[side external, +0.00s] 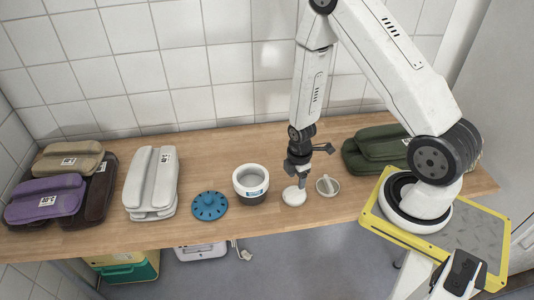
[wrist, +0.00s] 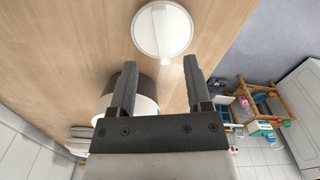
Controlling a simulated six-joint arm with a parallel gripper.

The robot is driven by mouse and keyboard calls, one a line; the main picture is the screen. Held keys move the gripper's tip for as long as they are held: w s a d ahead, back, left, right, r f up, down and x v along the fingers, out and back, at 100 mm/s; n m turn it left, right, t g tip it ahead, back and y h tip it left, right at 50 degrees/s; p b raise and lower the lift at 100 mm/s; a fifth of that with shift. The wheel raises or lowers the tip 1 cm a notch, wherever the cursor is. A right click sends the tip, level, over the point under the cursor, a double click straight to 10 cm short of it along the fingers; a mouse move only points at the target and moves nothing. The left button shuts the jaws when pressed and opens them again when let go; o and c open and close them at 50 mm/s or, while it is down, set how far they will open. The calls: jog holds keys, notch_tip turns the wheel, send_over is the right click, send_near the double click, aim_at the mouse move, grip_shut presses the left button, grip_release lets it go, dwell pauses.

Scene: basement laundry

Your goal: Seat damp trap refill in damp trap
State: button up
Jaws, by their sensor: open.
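The damp trap (side external: 251,187) is a round pot with a white rim, a dark lower part and a label, upright on the bench. It also shows in the wrist view (wrist: 146,104), partly hidden behind my gripper. A white disc (side external: 293,196), which looks like the refill, lies to its right; a bar handle crosses its top in the wrist view (wrist: 162,30). A greyer disc with a bar handle (side external: 328,185) lies farther right. My gripper (side external: 297,174) points down over the white disc, open and empty. Its fingers (wrist: 160,64) frame bare wood.
A blue perforated lid (side external: 209,206) lies left of the trap. Folded bundles in white (side external: 153,180), purple (side external: 44,199) and tan (side external: 68,160) fill the left of the wooden bench (side external: 222,237). A green bundle (side external: 375,148) lies behind, at right.

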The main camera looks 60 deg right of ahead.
aim_at(295, 191)
jog(key=shift+f, duration=0.15)
jog(key=shift+a+f, duration=0.15)
jog(key=shift+f, duration=0.6)
jog(key=shift+a+f, duration=0.1)
jog(key=shift+f, duration=1.65)
grip_shut()
